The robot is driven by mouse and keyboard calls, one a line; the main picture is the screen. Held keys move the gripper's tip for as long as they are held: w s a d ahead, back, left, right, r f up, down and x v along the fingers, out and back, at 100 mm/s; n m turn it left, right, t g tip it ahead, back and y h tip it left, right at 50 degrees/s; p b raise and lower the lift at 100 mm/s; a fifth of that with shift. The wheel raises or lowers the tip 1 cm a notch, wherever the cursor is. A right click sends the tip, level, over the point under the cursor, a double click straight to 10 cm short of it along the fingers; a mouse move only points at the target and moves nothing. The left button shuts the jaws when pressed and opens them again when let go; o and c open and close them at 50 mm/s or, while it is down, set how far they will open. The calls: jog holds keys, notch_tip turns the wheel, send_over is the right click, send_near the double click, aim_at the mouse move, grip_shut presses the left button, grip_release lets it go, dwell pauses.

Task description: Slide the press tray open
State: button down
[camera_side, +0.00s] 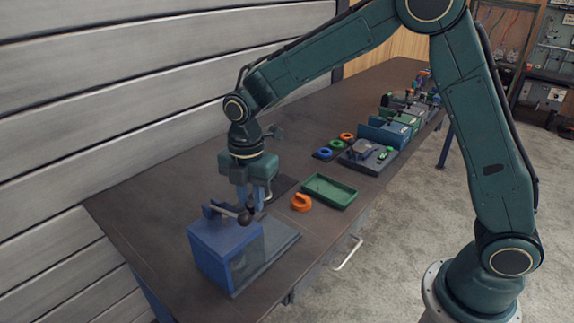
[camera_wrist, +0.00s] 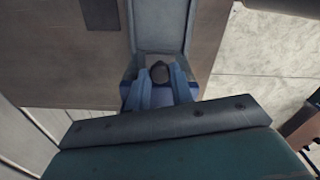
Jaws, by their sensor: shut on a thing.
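The press is a blue box (camera_side: 225,254) at the near end of the bench, with a metal lever on top ending in a dark round knob (camera_side: 244,218). A flat grey-blue slab (camera_side: 270,255) with raised edges runs out from the box; I cannot tell whether it is the tray or a fixed base. It also shows in the wrist view (camera_wrist: 160,25). My gripper (camera_side: 250,205) points down over the box, its blue fingers shut on the dark knob, which shows between them in the wrist view (camera_wrist: 159,71). The fingers and palm hide part of the box.
A green shallow dish (camera_side: 329,191) and an orange ring-shaped part (camera_side: 301,202) lie on the dark bench just right of the press. Further back are several coloured rings and fixtures (camera_side: 368,156). A grey panelled wall (camera_side: 110,110) stands close on the left.

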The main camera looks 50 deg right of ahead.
jog(key=d, duration=1)
jog(key=shift+d, duration=0.4)
jog(key=c, duration=1.2)
grip_release()
jog(key=shift+r, duration=0.15)
notch_tip(320, 180, up, 14)
jog(key=shift+f, duration=0.2)
jog(key=s, duration=1.6)
jog(key=shift+d, duration=0.2)
